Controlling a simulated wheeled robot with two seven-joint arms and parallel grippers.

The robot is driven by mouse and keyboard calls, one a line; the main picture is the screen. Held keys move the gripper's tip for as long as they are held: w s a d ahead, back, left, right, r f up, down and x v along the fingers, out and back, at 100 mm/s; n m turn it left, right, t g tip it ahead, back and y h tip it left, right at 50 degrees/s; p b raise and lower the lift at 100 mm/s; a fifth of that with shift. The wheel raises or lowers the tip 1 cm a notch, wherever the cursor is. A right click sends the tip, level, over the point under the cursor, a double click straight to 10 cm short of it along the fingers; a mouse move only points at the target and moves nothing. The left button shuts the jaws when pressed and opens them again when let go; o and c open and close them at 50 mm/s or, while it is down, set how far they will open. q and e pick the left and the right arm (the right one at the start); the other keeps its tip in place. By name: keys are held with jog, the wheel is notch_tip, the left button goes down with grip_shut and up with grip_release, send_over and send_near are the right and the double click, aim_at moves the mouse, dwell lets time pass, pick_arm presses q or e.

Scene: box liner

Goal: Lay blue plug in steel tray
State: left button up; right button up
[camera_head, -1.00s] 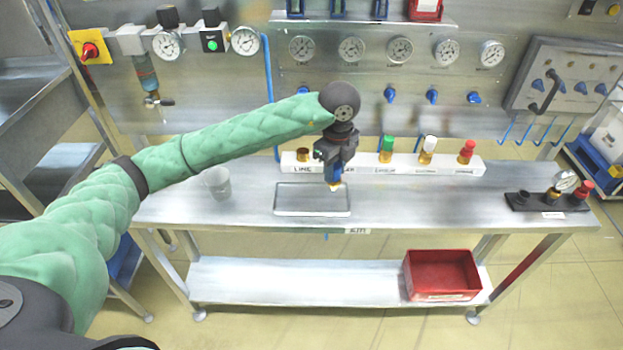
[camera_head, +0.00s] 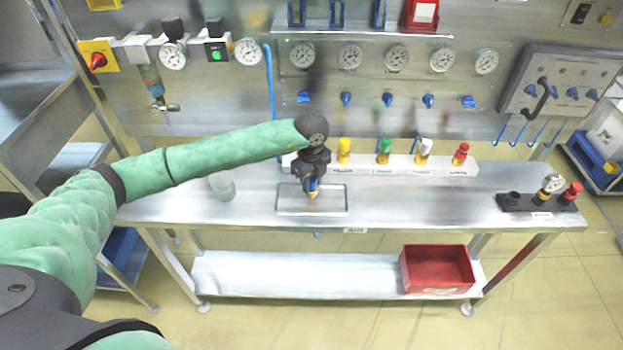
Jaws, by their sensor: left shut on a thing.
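The blue plug (camera_head: 313,187) has a brass-coloured tip that points down. My left gripper (camera_head: 312,178) is shut on it and holds it upright over the steel tray (camera_head: 284,209). The tray is a shallow rectangle on the metal bench, and the plug's tip lies over its middle in the picture. I cannot tell whether the tip touches the tray floor. The gripper hides part of the plug and of the tray's back rim. My right gripper is not in view.
Behind the tray, a white rack (camera_head: 400,163) holds yellow, green, white and red plugs. A clear cup (camera_head: 222,186) stands left of the tray. A dark fitting block (camera_head: 525,202) is at the bench's right end. A red bin (camera_head: 437,268) sits on the lower shelf.

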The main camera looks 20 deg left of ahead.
pick_arm(q)
jog(key=shift+f, duration=0.3)
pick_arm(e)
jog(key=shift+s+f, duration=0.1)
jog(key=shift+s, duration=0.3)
pick_arm(q)
jog(key=shift+f, duration=0.1)
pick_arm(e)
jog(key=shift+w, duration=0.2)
pick_arm(q)
jog(key=o, duration=1)
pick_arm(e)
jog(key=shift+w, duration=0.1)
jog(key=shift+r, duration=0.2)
